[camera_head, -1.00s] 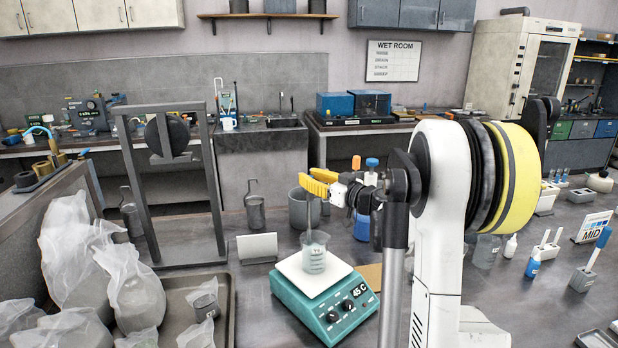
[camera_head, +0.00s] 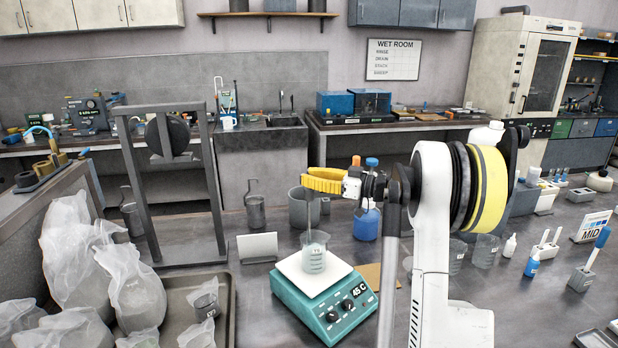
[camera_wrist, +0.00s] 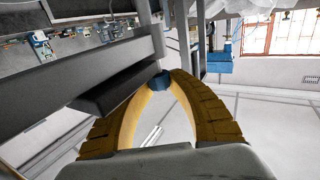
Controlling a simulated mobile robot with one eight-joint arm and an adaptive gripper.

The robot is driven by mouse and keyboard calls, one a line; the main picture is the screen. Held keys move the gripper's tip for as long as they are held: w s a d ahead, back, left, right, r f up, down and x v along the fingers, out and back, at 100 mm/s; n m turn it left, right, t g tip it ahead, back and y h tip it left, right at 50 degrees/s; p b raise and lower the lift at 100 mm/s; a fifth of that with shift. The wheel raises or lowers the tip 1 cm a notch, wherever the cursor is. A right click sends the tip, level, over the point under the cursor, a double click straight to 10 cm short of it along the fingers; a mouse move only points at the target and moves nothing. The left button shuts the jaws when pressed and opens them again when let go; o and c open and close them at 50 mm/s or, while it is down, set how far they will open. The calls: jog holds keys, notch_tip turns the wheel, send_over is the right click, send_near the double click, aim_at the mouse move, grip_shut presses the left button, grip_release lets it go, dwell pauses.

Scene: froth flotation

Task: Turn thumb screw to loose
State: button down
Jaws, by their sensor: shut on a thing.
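My gripper (camera_head: 308,182) has yellow fingers and reaches left above a glass beaker (camera_head: 314,257). In the wrist view my gripper (camera_wrist: 160,78) bows its fingers around a small blue knob-like piece (camera_wrist: 162,81) and is shut on it at the tips. The fingers hide most of this piece, and I cannot tell for certain that it is the thumb screw. A dark upright piece (camera_head: 312,210) shows just under the gripper in the head view, above the beaker. The beaker stands on a teal hotplate (camera_head: 325,312) reading 45 C.
A grey metal frame (camera_head: 131,190) stands at left. Nearby are a metal pot (camera_head: 299,207), a blue bottle (camera_head: 366,222) and a small pale plate (camera_head: 257,247). Bagged samples (camera_head: 138,297) lie at front left. Several bottles and holders stand at right.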

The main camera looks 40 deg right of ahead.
jog(key=c, duration=1.2)
grip_release()
jog(key=v, duration=1.2)
jog(key=shift+s, duration=0.1)
